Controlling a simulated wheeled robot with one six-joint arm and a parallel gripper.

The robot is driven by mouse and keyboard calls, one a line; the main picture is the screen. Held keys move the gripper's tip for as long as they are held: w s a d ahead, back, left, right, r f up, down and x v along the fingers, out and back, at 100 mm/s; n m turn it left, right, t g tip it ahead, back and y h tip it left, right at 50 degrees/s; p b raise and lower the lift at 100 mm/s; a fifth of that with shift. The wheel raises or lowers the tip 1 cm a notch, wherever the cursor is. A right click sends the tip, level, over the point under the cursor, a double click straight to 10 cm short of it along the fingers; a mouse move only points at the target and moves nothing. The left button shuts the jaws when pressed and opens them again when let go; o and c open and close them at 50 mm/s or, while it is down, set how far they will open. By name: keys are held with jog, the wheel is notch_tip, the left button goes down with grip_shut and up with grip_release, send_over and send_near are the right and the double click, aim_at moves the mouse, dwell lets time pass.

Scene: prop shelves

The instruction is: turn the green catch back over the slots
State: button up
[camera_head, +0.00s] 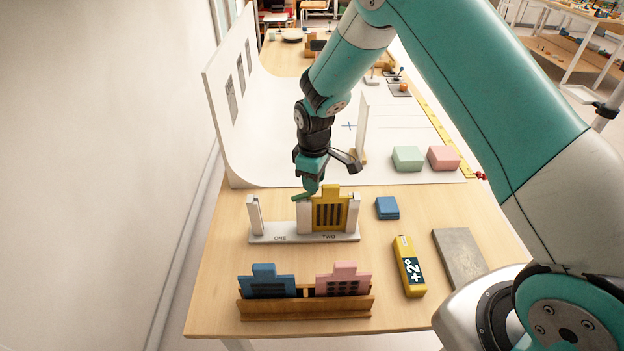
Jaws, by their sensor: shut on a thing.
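The green catch (301,197) sits at the top of the middle post (304,214) of a white stand (262,239) marked ONE and TWO. It points out to the left, toward the slot marked ONE. A yellow plate (329,213) with dark bars stands upright in slot TWO. Slot ONE is empty. My gripper (311,188) points down over the middle post and is shut on the green catch. Its fingertips partly hide the catch, so the exact grip is hard to see.
A wooden rack (305,307) in front holds a blue plate (267,284) and a pink plate (343,280). A blue block (387,208), a yellow +2° box (409,266) and a grey slab (459,258) lie to the right. A white backdrop stands behind.

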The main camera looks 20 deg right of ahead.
jog(key=o, duration=0.9)
notch_tip(320, 180, up, 18)
jog(key=b, duration=0.4)
jog(key=shift+f, duration=0.2)
